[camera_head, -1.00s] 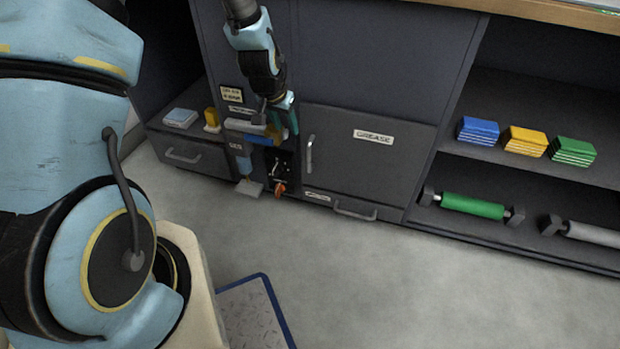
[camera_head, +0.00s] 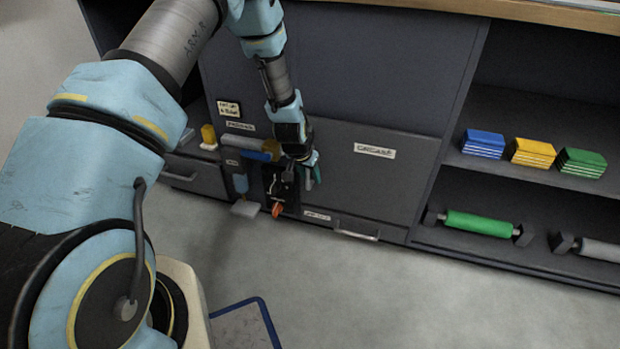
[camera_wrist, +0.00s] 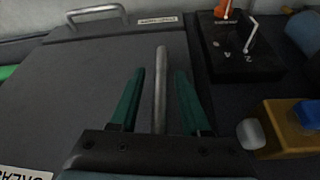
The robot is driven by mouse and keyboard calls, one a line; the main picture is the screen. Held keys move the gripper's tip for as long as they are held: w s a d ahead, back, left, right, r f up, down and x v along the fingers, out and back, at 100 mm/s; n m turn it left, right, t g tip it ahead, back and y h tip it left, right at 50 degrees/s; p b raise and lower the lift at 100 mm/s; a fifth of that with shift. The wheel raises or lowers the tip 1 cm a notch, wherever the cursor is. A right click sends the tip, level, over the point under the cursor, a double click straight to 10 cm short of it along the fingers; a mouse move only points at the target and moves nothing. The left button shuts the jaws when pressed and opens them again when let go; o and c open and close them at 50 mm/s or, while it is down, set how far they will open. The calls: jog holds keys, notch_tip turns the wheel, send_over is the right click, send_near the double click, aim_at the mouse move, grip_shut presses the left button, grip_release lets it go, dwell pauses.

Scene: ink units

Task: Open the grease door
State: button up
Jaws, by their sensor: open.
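The grease door (camera_head: 362,182) is a dark grey panel with a white GREASE label (camera_head: 374,151), and it looks closed. In the wrist view the door (camera_wrist: 70,90) fills the left and middle, and its upright metal bar handle (camera_wrist: 161,80) runs between my fingers.
Right of the handle in the wrist view are a black numbered switch box (camera_wrist: 240,55) and a yellow block (camera_wrist: 285,125) with a blue part. A drawer handle (camera_head: 356,235) sits below the door. Shelves at right hold colored blocks (camera_head: 533,152) and a green roller (camera_head: 478,224).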

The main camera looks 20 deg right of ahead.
jog(key=shift+f, duration=0.25)
grip_shut()
dwell(1.4)
